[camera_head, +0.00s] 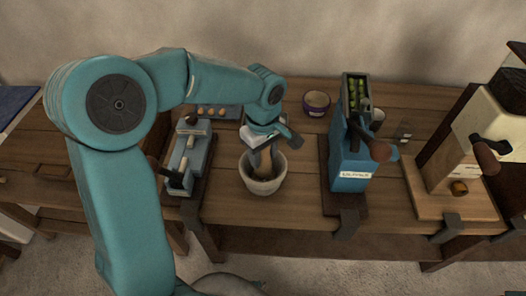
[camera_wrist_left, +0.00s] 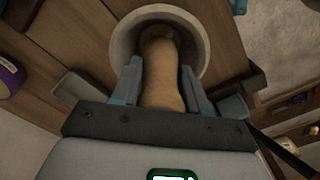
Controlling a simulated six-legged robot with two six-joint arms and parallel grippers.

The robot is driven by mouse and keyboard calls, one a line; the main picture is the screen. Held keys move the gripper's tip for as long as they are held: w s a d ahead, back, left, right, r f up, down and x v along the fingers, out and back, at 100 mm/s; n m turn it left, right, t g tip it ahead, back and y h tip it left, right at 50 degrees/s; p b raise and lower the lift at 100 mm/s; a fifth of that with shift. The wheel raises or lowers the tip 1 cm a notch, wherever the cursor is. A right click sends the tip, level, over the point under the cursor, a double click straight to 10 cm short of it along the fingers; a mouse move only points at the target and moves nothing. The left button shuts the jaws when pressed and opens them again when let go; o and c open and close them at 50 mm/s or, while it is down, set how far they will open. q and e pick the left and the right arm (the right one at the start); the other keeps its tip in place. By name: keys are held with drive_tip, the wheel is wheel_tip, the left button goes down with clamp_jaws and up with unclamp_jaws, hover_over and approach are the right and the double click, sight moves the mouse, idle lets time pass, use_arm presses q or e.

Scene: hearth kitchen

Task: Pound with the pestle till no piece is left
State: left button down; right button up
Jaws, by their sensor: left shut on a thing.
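My left gripper (camera_head: 262,148) is above the mortar (camera_head: 263,185), a pale round bowl on the wooden table. In the left wrist view the gripper (camera_wrist_left: 160,88) is shut on the pestle (camera_wrist_left: 162,75), a light brown wooden rod. The pestle's far end reaches inside the mortar (camera_wrist_left: 203,45), whose rim shows around it. The pestle hides most of the bowl's inside, so I cannot tell what pieces lie in it. My right gripper is not in view.
A grey device with a handle (camera_head: 188,160) stands left of the mortar. A blue crank machine (camera_head: 350,160) stands to its right. A purple bowl (camera_head: 316,104) is behind. A cream grinder (camera_head: 470,140) with a crank stands far right.

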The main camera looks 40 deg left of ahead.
use_arm(q)
drive_tip(key=shift+f, duration=0.5)
drive_tip(key=shift+r+p, duration=0.3)
drive_tip(key=shift+r, duration=0.25)
wheel_tip(320, 180, up, 4)
drive_tip(key=shift+f+p, duration=0.15)
drive_tip(key=shift+p, duration=1.1)
drive_tip(key=shift+f, duration=0.15)
drive_tip(key=shift+f, duration=0.1)
drive_tip(key=shift+f+b, duration=0.55)
drive_tip(key=shift+b, duration=0.15)
